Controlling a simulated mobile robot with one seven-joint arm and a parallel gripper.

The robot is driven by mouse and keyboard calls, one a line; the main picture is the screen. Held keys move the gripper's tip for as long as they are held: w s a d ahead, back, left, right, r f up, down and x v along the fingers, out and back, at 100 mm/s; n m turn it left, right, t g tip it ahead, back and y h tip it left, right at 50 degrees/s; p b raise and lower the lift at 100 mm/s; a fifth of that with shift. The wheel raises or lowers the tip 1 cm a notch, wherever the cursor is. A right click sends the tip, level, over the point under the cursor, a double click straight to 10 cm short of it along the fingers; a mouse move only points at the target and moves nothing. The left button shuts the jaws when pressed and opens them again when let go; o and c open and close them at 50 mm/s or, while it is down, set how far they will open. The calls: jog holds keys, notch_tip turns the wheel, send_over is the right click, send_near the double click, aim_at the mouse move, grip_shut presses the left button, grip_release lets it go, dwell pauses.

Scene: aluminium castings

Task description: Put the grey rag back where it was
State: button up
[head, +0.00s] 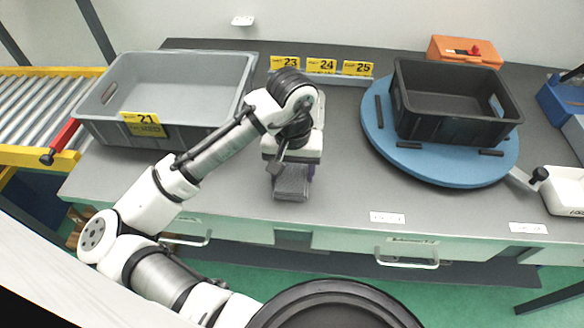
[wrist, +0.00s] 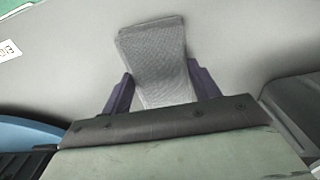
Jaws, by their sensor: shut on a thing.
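The grey rag (head: 291,182) is a folded, finely woven cloth at the front middle of the grey worktop. My gripper (head: 292,170) points down over it. In the wrist view the rag (wrist: 155,55) lies between the two dark purple fingers of my gripper (wrist: 163,92), which are shut on it. The near end of the rag is hidden by the gripper body. I cannot tell whether the rag touches the worktop or is held just above it.
A grey bin (head: 200,80) labelled 21 stands at left. A black bin (head: 450,128) stands on a blue turntable (head: 440,166) at right. Yellow cards (head: 321,65) and an orange box (head: 464,52) are behind. The worktop (head: 345,160) between gripper and turntable is clear.

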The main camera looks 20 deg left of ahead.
aim_at(292, 173)
jog(key=shift+f, duration=0.15)
jog(key=o, duration=0.9)
notch_tip(292, 173, up, 12)
jog(key=shift+r, duration=0.2)
jog(key=shift+w, duration=0.1)
